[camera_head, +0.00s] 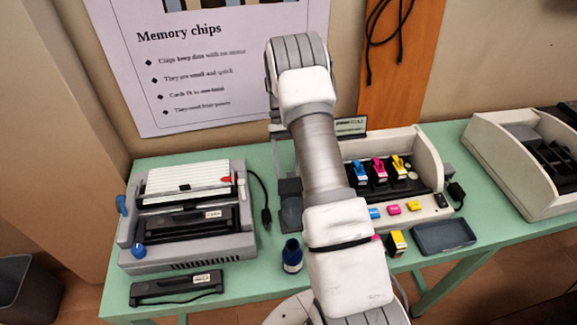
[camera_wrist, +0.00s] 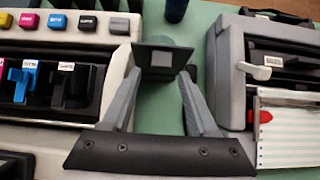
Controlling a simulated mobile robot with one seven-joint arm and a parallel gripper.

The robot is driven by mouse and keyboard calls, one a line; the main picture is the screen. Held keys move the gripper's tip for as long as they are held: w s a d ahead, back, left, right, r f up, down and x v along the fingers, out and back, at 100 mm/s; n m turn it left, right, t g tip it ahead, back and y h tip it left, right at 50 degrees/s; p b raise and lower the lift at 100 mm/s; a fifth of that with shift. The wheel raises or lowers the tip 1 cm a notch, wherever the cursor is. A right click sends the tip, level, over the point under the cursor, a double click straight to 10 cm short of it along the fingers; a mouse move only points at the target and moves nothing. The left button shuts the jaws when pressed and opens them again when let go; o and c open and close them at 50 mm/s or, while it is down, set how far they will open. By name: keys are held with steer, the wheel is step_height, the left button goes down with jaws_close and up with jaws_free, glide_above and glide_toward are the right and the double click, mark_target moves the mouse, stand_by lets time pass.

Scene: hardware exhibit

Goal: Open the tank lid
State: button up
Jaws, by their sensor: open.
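A small dark tank-like box (camera_head: 290,190) stands on the green table at the left side of the cartridge printer (camera_head: 432,160), partly beside my arm. In the wrist view, a dark square flap or lid (camera_wrist: 163,58) with a small grey patch shows just beyond my fingertips, with a dark rounded body behind it. I cannot tell whether it is shut or partly raised. My gripper (camera_wrist: 160,76) is open, with one finger on each side of its near edge. Contact cannot be made out. In the head view my arm hides most of my gripper.
A grey printer with paper (camera_head: 190,215) stands at left, close to the dark box. A blue bottle (camera_head: 292,256) stands in front, and a black bar (camera_head: 177,287) lies at the front left. Cartridges (camera_head: 379,168) and a dark tray (camera_head: 444,237) are at right. A poster hangs behind.

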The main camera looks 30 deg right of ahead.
steer(key=v, duration=1.2)
stand_by(0.3)
